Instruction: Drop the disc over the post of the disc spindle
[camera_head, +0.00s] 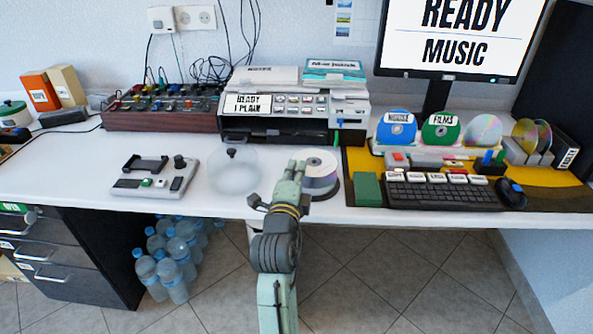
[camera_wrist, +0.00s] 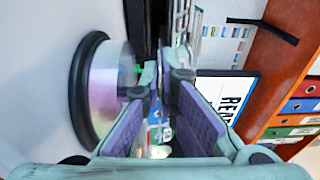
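The disc spindle (camera_head: 322,180) stands near the desk's front edge, with a stack of shiny discs on a black base. In the wrist view its stack (camera_wrist: 105,85) lies left of the fingers. The post is not clear in either view. My gripper (camera_head: 298,165) is beside the spindle's left side in the head view, partly overlapping it. Loose discs stand in a rack: blue (camera_head: 396,128), green (camera_head: 441,130), silver (camera_head: 484,132) and gold (camera_head: 526,136).
A clear round cover (camera_head: 235,172) sits left of my gripper. A grey control box (camera_head: 154,177) is further left. A black-and-white machine (camera_head: 290,115) stands behind the spindle. A green block (camera_head: 367,190), keyboard (camera_head: 440,195) and mouse (camera_head: 511,194) are to the right.

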